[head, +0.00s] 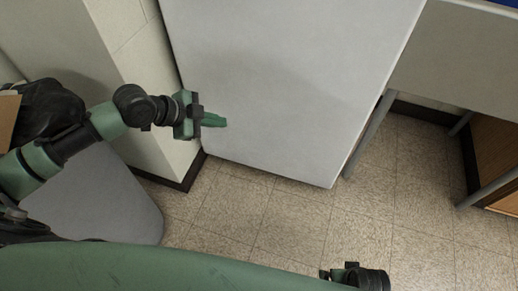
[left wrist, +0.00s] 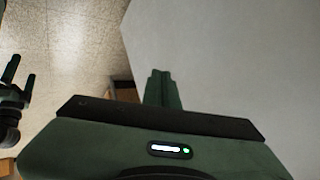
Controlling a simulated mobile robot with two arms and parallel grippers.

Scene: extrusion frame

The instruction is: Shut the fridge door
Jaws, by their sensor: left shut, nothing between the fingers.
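The fridge door (head: 290,80) is a large plain white panel that fills the upper middle of the head view. Its lower edge hangs above the tiled floor. It also fills the right of the left wrist view (left wrist: 240,60). My left gripper (head: 222,121) is shut and empty, its green fingers in front of the door near its lower left edge. In the left wrist view the fingers (left wrist: 161,75) lie against the white surface; contact cannot be told. My right gripper (left wrist: 22,66) shows at the left of that view, its two fingers apart, away from the door.
A pale wall column (head: 135,90) with a dark skirting stands left of the door. At the right is a desk (head: 450,65) with grey metal legs and a wooden cabinet (head: 497,160) beneath. Tiled floor (head: 265,220) is clear below the door.

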